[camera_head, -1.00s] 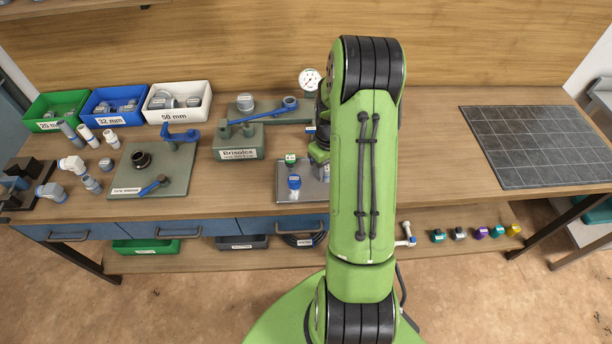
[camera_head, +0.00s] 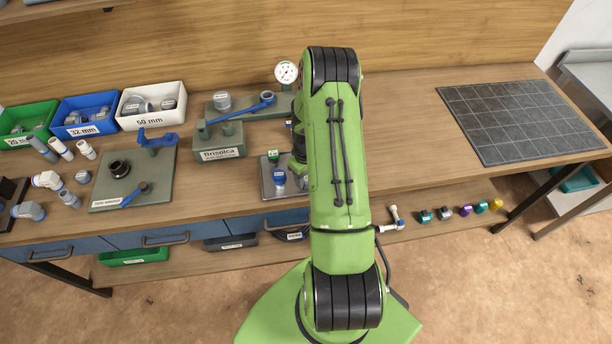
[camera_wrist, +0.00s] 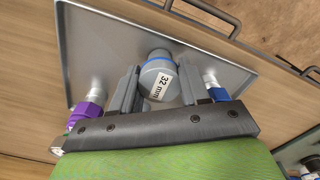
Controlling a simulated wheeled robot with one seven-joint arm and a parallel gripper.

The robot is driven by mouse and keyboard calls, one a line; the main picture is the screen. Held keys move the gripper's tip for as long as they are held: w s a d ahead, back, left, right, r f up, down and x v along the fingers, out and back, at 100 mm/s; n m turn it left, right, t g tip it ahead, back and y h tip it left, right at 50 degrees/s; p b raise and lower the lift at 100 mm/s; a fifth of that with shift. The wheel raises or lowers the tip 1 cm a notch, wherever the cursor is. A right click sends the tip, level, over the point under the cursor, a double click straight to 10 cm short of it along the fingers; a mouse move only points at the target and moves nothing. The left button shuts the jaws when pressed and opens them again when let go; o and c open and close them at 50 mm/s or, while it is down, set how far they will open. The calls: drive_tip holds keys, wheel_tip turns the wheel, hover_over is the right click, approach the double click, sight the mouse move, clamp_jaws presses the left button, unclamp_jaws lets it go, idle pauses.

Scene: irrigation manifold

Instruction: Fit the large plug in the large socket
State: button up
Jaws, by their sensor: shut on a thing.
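In the wrist view, my gripper (camera_wrist: 158,84) is shut on a grey plug with a blue band and a "32 mm" label (camera_wrist: 160,76). It is over a metal tray (camera_wrist: 100,40); I cannot tell if the plug still touches the tray. A purple-topped plug (camera_wrist: 84,114) is left of the fingers and a blue-topped one (camera_wrist: 217,92) is right of them. In the head view, my arm hides the gripper and the tray's (camera_head: 268,190) right part.
A green block labelled Brisolca (camera_head: 219,148) with a blue lever stands left of the tray. Blue-topped (camera_head: 279,178) and green-topped (camera_head: 273,155) plugs stand on the tray. Bins (camera_head: 150,118) and loose pipe fittings (camera_head: 48,180) are at left. A dark grid mat (camera_head: 520,122) lies bare at right.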

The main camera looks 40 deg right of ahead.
drive_tip(key=o, duration=1.2)
drive_tip(key=shift+f, duration=0.2)
drive_tip(key=shift+c, duration=0.2)
drive_tip(key=shift+r, duration=0.1)
drive_tip(key=a+r+t, duration=0.1)
drive_tip(key=a+r, duration=0.2)
drive_tip(key=r, duration=0.8)
drive_tip(key=a+r, duration=0.3)
drive_tip(key=r, duration=0.8)
drive_tip(key=s+a+r+t+h, duration=0.1)
drive_tip(key=s+a+r+t, duration=0.15)
drive_tip(key=a+r, duration=0.55)
drive_tip(key=s+a+r+t+y+b, duration=0.1)
drive_tip(key=s+a+r+t+b, duration=0.1)
drive_tip(key=s+a, duration=0.7)
drive_tip(key=shift+s+r+n, duration=0.3)
drive_tip(key=shift+s+r, duration=0.05)
drive_tip(key=shift+s, duration=1.7)
